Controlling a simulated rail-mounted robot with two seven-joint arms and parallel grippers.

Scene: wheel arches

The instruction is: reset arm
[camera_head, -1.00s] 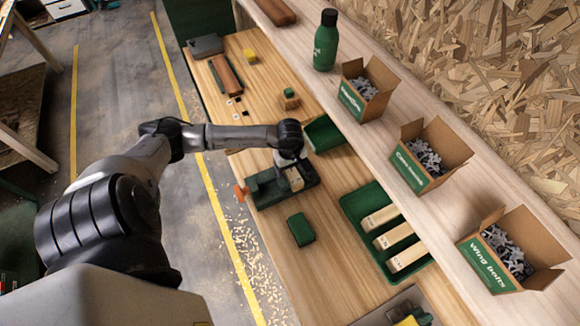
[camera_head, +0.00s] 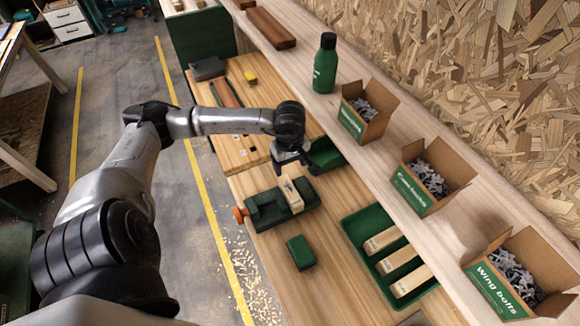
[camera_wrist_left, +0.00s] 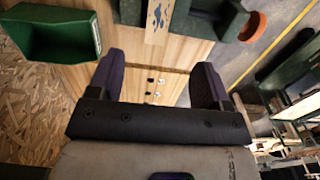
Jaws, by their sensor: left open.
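My left gripper (camera_head: 298,163) hangs above and just behind the dark green vise (camera_head: 266,212) on the workbench. In the left wrist view the two fingers of the gripper (camera_wrist_left: 158,75) stand wide apart with nothing between them. A pale wooden block (camera_head: 291,195) sits in the vise, apart from the gripper. The block (camera_wrist_left: 159,20) also shows in the wrist view, with a blue mark on its face. My right gripper is not in view.
A green bin (camera_head: 327,153) lies close behind the gripper. A green block (camera_head: 300,253) and a green tray (camera_head: 352,229) with pale wooden blocks are nearer. The shelf holds a green bottle (camera_head: 325,64) and open cardboard boxes, including one of wing bolts (camera_head: 508,283).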

